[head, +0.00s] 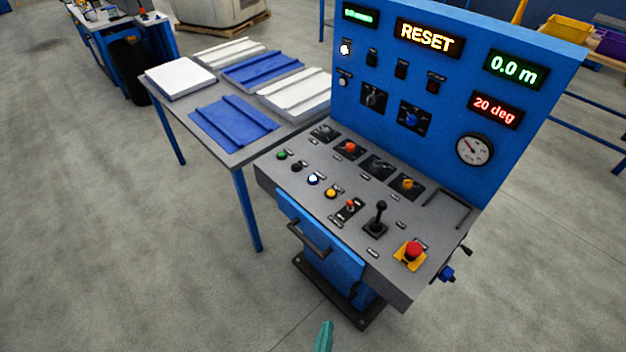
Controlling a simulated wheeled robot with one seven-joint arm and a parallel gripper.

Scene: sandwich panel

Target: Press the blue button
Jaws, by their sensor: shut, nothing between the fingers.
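The blue button (313,180) is a small round button with a bright, whitish-blue face. It sits on the sloped grey desk of the blue control panel (350,60), in a row between a black button (297,166) and a yellow button (330,193). My gripper (323,338) shows only as a narrow teal tip at the bottom edge. It is shut and empty, well apart from the button and in front of the console. The rest of it is out of view.
A green button (282,154), a black joystick (377,217) and a red emergency stop (414,251) are on the same desk. A drawer handle (302,238) juts out in front. A table (232,159) with panels stands left. Floor is clear in the foreground.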

